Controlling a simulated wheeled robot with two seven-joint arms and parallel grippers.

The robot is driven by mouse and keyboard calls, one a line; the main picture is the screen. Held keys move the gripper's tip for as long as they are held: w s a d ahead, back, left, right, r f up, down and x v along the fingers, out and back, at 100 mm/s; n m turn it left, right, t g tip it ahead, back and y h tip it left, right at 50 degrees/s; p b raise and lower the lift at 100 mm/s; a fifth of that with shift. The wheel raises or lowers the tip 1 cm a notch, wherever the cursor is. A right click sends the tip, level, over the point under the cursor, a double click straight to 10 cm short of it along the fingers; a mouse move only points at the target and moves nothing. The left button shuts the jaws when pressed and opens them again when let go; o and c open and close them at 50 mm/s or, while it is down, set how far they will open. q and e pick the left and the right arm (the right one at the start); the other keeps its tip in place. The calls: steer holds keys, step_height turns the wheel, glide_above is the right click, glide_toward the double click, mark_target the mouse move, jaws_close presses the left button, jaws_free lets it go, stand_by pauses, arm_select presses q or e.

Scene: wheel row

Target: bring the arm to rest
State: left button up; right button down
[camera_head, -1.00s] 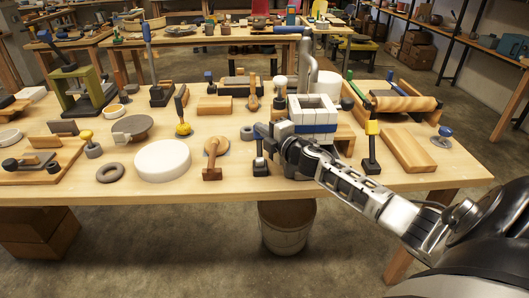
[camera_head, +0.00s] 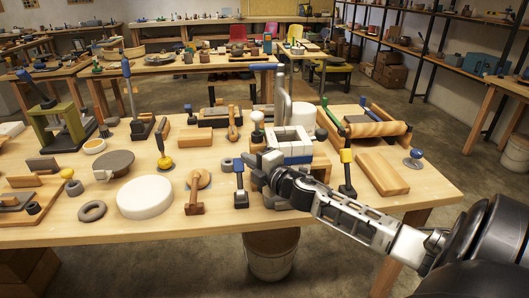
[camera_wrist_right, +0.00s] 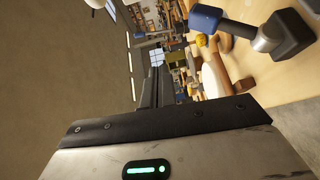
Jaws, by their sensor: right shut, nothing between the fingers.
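My right arm comes in from the right in the head view. My right gripper (camera_head: 252,165) is shut and empty over the front middle of the workbench (camera_head: 330,201). It is just right of a blue-topped upright tool (camera_head: 240,190) and in front of a white and blue block assembly (camera_head: 290,143). In the right wrist view the dark gripper fingers (camera_wrist_right: 155,88) are together, and the blue-ended tool (camera_wrist_right: 205,18) shows at upper right. My left gripper is not in view.
Close by stand a wooden mallet (camera_head: 196,192), a white disc (camera_head: 145,196), a yellow-topped tool (camera_head: 347,172) and a wooden board (camera_head: 382,174). A bucket (camera_head: 271,255) stands below the bench edge. Open floor lies right of the bench.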

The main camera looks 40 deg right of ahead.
steer(key=shift+s+d+r, duration=0.1)
steer(key=shift+s+r, duration=0.4)
steer(key=shift+s, duration=0.25)
steer(key=shift+s+d+r, duration=0.1)
steer(key=shift+s+r, duration=0.35)
steer(key=shift+s, duration=0.35)
steer(key=shift+s+d+r, duration=0.1)
steer(key=shift+s+r, duration=0.4)
steer(key=shift+s, duration=0.25)
steer(key=shift+a, duration=0.1)
